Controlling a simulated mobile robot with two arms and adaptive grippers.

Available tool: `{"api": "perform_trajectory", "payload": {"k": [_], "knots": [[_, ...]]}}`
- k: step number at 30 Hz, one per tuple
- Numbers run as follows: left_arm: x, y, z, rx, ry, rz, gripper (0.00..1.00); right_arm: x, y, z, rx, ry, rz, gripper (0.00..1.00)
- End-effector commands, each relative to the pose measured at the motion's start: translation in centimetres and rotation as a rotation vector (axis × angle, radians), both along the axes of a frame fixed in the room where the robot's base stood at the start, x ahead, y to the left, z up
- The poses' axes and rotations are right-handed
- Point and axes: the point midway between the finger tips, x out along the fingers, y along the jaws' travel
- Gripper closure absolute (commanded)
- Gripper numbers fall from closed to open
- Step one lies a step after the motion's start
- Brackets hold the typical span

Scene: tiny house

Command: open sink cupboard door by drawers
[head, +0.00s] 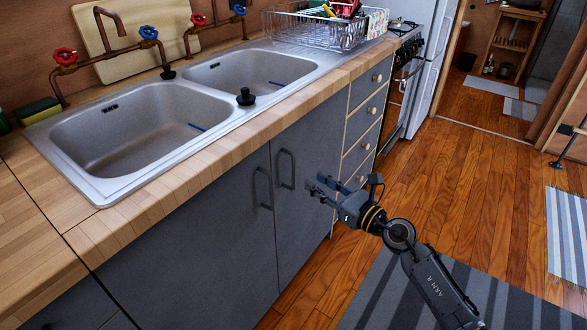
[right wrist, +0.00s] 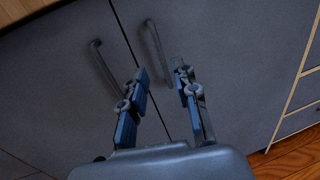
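The sink cupboard door by the drawers (head: 303,210) is a dark grey panel between the other sink door (head: 200,230) and the drawers (head: 360,140). It looks shut, level with its neighbour. Its dark upright bar handle (head: 286,169) is near its left edge, beside the other door's handle (head: 263,188). My right gripper (head: 317,183) is in front of this door, to the right of its handle in the head view. In the right wrist view the fingers (right wrist: 160,73) are apart with nothing between them, and the handle (right wrist: 155,50) shows just beyond the fingertips. My left gripper is not in view.
A double steel sink (head: 140,130) sits in the wooden counter (head: 230,150) above the doors. A dish rack (head: 320,25) and a stove (head: 400,70) are further back. A striped rug (head: 400,290) lies on the floor, and the wooden floor (head: 470,180) to the right is open.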

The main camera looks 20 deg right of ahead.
Motion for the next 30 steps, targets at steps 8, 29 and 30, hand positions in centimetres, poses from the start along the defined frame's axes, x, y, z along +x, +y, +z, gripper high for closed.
{"api": "perform_trajectory", "payload": {"k": [8, 29, 30], "knots": [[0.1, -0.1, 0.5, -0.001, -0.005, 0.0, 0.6, 5.4, 2.8, 0.0, 0.006, 0.0, 0.001, 0.7], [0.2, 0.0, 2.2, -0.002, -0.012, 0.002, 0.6, 8.4, 4.3, -0.1, 0.003, 0.003, 0.001, 0.86], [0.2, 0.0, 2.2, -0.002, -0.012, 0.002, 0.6, 8.4, 4.3, -0.1, 0.004, 0.002, 0.001, 0.95]]}}
